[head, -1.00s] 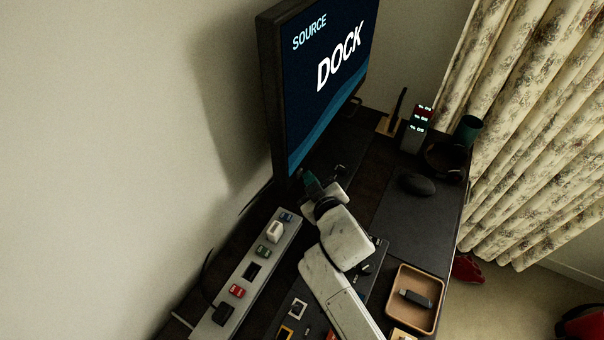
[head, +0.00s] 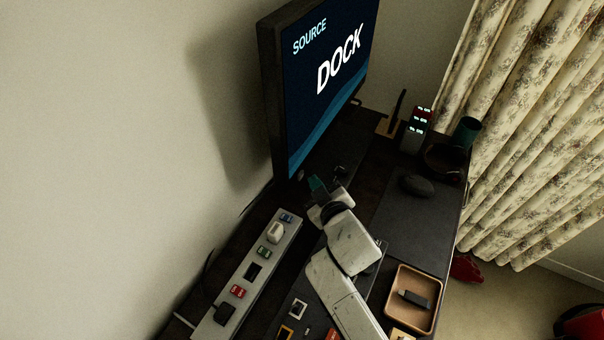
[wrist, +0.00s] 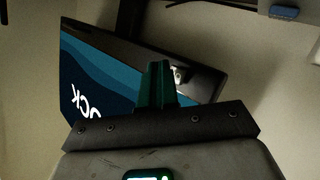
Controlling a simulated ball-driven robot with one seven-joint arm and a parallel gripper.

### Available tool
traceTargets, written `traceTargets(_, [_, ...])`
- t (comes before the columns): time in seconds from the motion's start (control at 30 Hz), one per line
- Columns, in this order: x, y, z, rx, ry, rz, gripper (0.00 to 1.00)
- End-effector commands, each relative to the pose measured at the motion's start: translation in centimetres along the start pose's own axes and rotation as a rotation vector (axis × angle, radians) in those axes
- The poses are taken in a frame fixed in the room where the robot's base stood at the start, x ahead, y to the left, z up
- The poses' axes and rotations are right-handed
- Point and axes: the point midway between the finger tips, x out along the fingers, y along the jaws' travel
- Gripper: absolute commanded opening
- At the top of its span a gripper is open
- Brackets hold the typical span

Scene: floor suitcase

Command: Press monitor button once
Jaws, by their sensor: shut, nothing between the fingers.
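The monitor (head: 330,75) stands at the back of the desk, tilted in the picture, its screen reading "SOURCE DOCK". It also shows in the wrist view (wrist: 100,75), with a dark bezel along its lower edge. My gripper (head: 316,183) has teal fingers and is near the monitor's lower left corner in the head view, a little apart from it. In the wrist view my fingers (wrist: 158,75) are closed together and empty, in front of the bezel. A small light spot (wrist: 179,75) shows just right of the fingertips; I cannot tell if it is the button.
A power strip (head: 252,268) with several coloured plugs lies left of my arm. A wooden tray (head: 413,298) holding a dark item is at the right. The wall is close on the left.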

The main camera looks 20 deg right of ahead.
Motion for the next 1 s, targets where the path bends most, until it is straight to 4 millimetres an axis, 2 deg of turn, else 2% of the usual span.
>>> traceTargets(0.23, [-0.3,0.3,0.1,0.0,-0.002,0.0,0.0])
traceTargets(0.7, [-3.2,2.4,2.1,0.0,-0.002,0.0,0.0])
traceTargets(1.0, [-3.5,2.5,2.6,0.0,-0.001,0.0,0.0])
